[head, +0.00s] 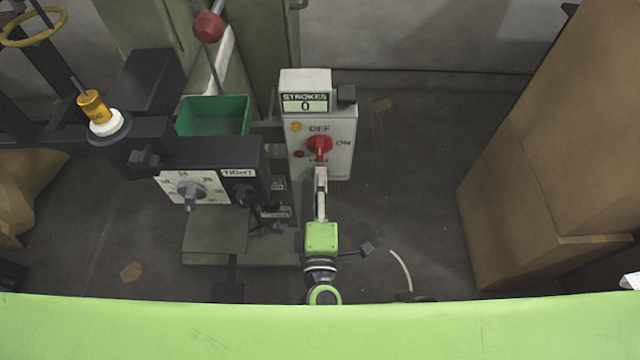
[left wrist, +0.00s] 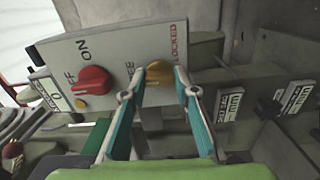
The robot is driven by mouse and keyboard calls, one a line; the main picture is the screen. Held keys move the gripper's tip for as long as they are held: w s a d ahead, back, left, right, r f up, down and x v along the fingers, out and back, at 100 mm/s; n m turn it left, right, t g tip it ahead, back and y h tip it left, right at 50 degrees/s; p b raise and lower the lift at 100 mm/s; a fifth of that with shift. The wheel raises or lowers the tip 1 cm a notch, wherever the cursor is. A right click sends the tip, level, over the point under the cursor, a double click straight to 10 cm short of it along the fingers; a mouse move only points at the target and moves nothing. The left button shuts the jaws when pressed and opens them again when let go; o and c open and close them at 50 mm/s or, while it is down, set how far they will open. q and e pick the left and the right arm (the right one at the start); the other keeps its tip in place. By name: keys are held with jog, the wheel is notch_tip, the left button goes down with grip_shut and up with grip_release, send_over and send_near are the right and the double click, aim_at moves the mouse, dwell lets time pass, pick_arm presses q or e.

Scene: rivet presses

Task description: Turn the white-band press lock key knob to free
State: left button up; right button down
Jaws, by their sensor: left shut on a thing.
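The yellow lock key knob (left wrist: 158,74) sits on the light grey control box (head: 338,162) of the press, beside a partly covered FREE label and a LOCKED label. My left gripper (head: 320,176) is at the lower part of the box. In the left wrist view its teal fingers (left wrist: 164,78) are shut on the yellow knob, one on each side. In the head view my gripper hides this knob. I cannot tell which way the knob points. The press carries a white ring (head: 107,123) under a yellow cylinder. My right gripper is not in view.
A red OFF/ON switch (head: 320,146) is just above the gripper on the same box, below a STROKES counter (head: 305,105) reading 0. A dial panel (head: 194,188) and green bin (head: 214,115) are left.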

pick_arm(q)
jog(key=shift+f+n, duration=0.1)
jog(key=shift+n, duration=0.2)
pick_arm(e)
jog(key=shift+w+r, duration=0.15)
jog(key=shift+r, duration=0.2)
pick_arm(q)
jog(key=o, duration=1.1)
jog(key=s, duration=1.2)
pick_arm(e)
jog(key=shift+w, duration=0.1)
